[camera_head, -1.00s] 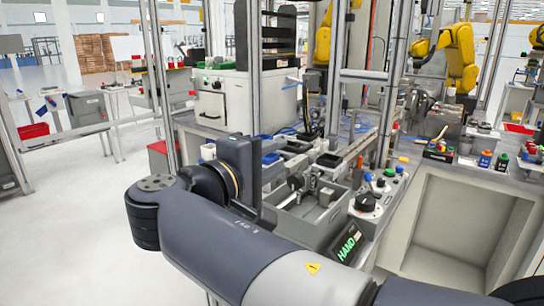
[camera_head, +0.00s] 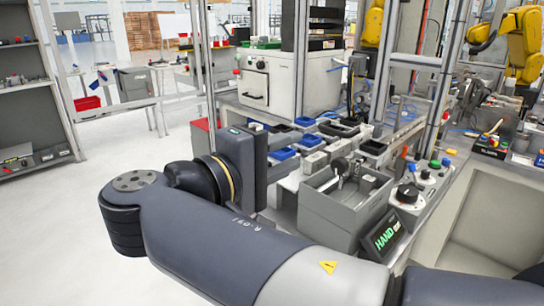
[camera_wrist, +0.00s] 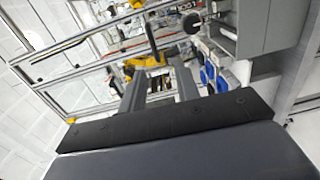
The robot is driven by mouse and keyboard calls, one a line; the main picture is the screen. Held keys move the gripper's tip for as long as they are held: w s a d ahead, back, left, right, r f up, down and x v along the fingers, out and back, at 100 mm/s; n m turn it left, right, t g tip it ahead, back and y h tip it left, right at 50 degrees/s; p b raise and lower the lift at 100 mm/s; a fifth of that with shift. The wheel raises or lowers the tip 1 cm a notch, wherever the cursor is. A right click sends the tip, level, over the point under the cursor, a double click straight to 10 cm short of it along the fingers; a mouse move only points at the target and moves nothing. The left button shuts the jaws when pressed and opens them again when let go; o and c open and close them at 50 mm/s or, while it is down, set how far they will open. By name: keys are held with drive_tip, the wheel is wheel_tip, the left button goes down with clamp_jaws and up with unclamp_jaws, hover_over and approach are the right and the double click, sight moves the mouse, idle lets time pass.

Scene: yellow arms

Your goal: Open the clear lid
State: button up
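I cannot clearly make out a clear lid in either view. A grey box (camera_head: 328,207) with a dark knob and small parts at its top stands on the bench right of my gripper. My gripper (camera_head: 284,155) points right in the head view, beside the small bins, and looks empty. In the wrist view its two grey fingers (camera_wrist: 158,88) are spread apart with nothing between them. A grey box also shows at the upper right of the wrist view (camera_wrist: 266,24).
Blue bins (camera_head: 282,154) line the bench behind my gripper. A white machine (camera_head: 285,82) and metal posts stand behind. Open floor lies left.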

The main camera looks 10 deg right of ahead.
drive_tip(key=shift+v, duration=1.4)
drive_tip(key=shift+d, duration=0.1)
drive_tip(key=x, duration=1)
drive_tip(key=shift+w+d, duration=0.25)
